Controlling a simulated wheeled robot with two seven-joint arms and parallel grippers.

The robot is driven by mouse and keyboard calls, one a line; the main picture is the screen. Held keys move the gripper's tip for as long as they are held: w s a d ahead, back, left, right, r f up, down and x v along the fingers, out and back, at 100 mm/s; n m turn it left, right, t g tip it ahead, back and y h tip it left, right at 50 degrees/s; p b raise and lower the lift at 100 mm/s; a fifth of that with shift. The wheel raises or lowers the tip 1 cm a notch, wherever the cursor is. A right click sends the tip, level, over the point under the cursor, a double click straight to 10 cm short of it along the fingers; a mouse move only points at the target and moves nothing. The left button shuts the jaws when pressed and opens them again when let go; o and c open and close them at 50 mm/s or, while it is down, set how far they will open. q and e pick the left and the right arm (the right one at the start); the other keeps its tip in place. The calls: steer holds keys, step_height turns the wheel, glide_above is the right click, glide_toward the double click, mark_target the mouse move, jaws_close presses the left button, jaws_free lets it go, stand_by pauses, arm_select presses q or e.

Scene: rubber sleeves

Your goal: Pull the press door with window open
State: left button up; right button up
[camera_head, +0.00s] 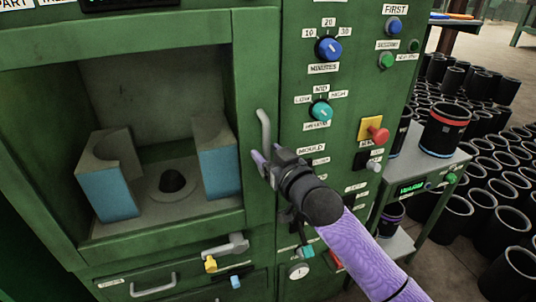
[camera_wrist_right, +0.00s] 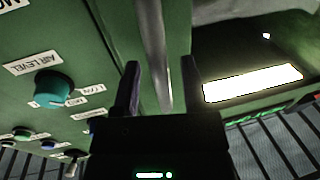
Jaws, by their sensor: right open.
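The green press door (camera_head: 256,60) fills the left of the head view and appears shut. Its window shows blue-sided blocks (camera_head: 107,190) and a dark round piece inside. A grey vertical bar handle (camera_head: 264,128) stands on the door's right edge; its lower part is hidden by my gripper. My right gripper (camera_head: 259,160) is open at the handle's lower part. In the right wrist view the handle (camera_wrist_right: 154,45) runs between the two fingers of the gripper (camera_wrist_right: 160,68). I cannot tell whether they touch it. My left gripper is not in view.
A control panel with knobs (camera_head: 328,48) and a red button (camera_head: 378,134) is right of the door. Drawers with a handle (camera_head: 153,288) are below. A small cart (camera_head: 405,165) with black sleeves stands right; many more sleeves (camera_head: 500,205) cover the floor.

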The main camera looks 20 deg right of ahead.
steer(key=shift+w+a, duration=0.15)
steer(key=shift+w, duration=0.4)
jaws_close()
stand_by(1.0)
